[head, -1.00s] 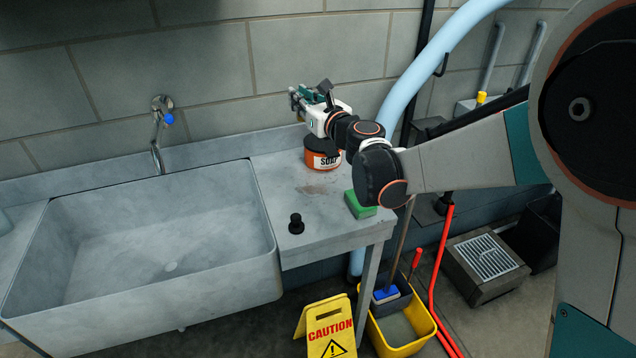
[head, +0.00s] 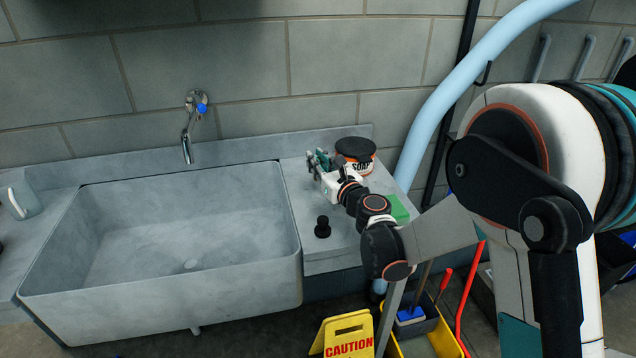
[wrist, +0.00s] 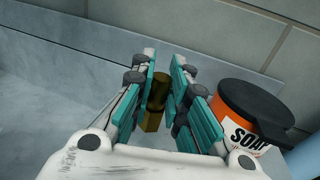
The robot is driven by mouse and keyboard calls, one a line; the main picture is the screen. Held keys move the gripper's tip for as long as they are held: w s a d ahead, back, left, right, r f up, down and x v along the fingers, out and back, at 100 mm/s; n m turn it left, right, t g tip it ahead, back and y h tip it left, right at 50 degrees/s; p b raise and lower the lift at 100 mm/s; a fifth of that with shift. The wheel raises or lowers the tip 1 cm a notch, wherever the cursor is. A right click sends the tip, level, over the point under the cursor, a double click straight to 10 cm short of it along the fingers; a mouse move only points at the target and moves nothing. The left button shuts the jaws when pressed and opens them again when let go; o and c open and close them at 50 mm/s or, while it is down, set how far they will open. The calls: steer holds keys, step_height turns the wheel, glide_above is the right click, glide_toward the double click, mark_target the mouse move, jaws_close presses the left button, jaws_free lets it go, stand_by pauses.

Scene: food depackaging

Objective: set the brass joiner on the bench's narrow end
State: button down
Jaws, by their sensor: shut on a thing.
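The brass joiner (wrist: 155,108) is a dark gold, block-like piece between the teal fingers of my gripper (wrist: 165,72) in the wrist view. The gripper is shut on it. In the head view my gripper (head: 318,162) is low over the back of the bench's narrow end (head: 340,248), right of the sink and just left of the soap tub (head: 355,150). The joiner cannot be made out in the head view. I cannot tell whether it touches the bench top.
The soap tub also shows close on the right in the wrist view (wrist: 240,112). A black knob-like piece (head: 322,228) stands near the sink (head: 290,270). A green sponge (head: 399,209) lies at the bench's right edge. A caution sign (head: 347,340) stands on the floor.

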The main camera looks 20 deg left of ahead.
steer(key=shift+f+b, duration=0.85)
steer(key=shift+f, duration=1.5)
steer(key=shift+f, duration=0.2)
steer(key=c, duration=1.6)
jaws_free()
steer(key=shift+o, duration=0.2)
steer(key=shift+r, duration=0.25)
steer(key=p+v, duration=0.2)
steer(key=v, duration=1)
steer(key=shift+s, duration=0.1)
